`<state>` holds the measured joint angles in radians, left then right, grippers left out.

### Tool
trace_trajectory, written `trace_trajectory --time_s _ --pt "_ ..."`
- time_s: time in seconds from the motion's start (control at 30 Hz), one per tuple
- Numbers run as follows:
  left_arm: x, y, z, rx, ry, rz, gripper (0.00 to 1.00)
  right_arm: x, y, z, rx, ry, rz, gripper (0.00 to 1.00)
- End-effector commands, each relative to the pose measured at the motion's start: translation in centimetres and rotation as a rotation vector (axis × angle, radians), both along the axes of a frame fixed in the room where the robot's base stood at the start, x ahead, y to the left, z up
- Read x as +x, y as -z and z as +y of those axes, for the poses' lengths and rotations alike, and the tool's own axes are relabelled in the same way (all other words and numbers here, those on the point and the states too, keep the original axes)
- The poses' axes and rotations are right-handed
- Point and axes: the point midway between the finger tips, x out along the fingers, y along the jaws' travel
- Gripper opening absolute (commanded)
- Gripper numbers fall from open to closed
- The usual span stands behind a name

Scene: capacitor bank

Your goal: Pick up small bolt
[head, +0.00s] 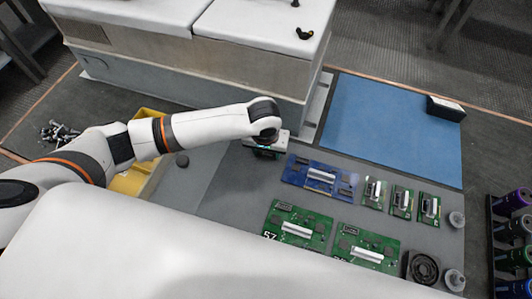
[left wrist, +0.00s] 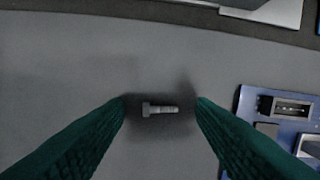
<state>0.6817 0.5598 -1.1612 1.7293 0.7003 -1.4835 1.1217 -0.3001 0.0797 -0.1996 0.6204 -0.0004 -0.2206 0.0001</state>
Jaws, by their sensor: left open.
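In the left wrist view a small grey bolt (left wrist: 160,109) lies on its side on the grey mat, its head toward the left. My left gripper (left wrist: 160,102) is open, with its two green fingers on either side of the bolt. No contact between fingers and bolt shows. In the head view my left gripper (head: 266,150) points down over the mat, left of the blue circuit board, and the bolt is hidden beneath it. My right gripper is not in view.
A blue circuit board (head: 320,177) lies right of the gripper, also in the left wrist view (left wrist: 270,120). Several green boards (head: 298,225) lie nearer and right. A yellow bin (head: 130,182) stands left, with a pile of bolts (head: 60,132) beyond it.

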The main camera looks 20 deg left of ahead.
Motion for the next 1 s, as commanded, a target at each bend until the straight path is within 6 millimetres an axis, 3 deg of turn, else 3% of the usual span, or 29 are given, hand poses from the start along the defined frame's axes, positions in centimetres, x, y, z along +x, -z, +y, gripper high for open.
trace_trajectory --time_s 0.6,0.9,1.0 --pt "-0.03 0.16 -0.04 -0.001 -0.001 0.001 0.51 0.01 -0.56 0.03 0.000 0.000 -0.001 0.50" --pt "-0.03 0.25 -0.02 0.000 0.000 0.001 0.03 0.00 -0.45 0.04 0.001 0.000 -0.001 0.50" --pt "-0.04 0.25 -0.01 0.000 0.000 0.001 0.03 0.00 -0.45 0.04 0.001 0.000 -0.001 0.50"
